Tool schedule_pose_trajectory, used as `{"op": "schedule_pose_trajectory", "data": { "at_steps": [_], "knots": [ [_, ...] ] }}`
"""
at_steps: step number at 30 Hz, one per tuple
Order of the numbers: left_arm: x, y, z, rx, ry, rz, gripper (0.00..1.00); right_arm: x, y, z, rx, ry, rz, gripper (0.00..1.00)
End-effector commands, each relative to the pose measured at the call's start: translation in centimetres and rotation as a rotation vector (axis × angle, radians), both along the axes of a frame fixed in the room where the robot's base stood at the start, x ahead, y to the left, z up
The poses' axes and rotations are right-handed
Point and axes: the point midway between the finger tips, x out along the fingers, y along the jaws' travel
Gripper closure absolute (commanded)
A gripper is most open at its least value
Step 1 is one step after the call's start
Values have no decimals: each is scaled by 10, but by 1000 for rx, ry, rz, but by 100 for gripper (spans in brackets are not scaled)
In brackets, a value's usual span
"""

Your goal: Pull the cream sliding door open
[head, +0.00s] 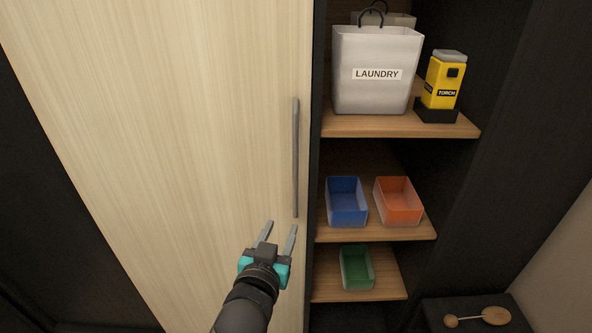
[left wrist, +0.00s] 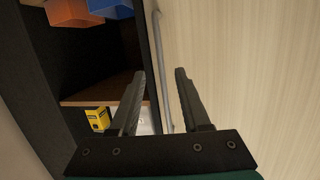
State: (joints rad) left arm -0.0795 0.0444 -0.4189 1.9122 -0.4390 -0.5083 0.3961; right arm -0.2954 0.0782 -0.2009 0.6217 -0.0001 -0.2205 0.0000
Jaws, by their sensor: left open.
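The cream sliding door (head: 180,120) fills the left of the head view, with a long grey bar handle (head: 296,160) upright near its right edge. My left gripper (head: 280,227) is open and empty. In the left wrist view the handle (left wrist: 158,60) appears in the gap between the two fingers (left wrist: 160,85), nearer the left one, with the pale door (left wrist: 240,60) behind. I cannot tell how far the fingers are from the door. My right gripper is not in view.
Open shelves (head: 400,127) stand right of the door. They hold a laundry bag (head: 375,95), a yellow torch (head: 443,80), and blue (head: 347,210), orange (head: 398,208) and green (head: 356,275) bins.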

Motion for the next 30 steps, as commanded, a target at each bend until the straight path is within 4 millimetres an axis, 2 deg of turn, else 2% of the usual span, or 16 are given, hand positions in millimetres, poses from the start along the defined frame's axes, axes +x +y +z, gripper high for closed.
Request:
{"op": "schedule_pose_trajectory", "data": {
  "at_steps": [1, 3, 6, 8, 14, 30],
  "knots": [
    [1, -2, 32, -23, -56, 2, 53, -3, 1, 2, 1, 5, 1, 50],
    [0, -3, 64, -47, -114, 7, 53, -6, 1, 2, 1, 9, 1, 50],
    [-3, -4, 95, -73, -168, 12, 53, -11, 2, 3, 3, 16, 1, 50],
    [-4, -4, 105, -83, -186, 14, 53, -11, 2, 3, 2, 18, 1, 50],
    [8, -6, 111, -88, -200, 15, 53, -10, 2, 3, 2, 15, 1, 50],
    [88, -22, 110, -87, -197, 15, 53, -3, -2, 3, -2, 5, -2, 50]
  ]
}}
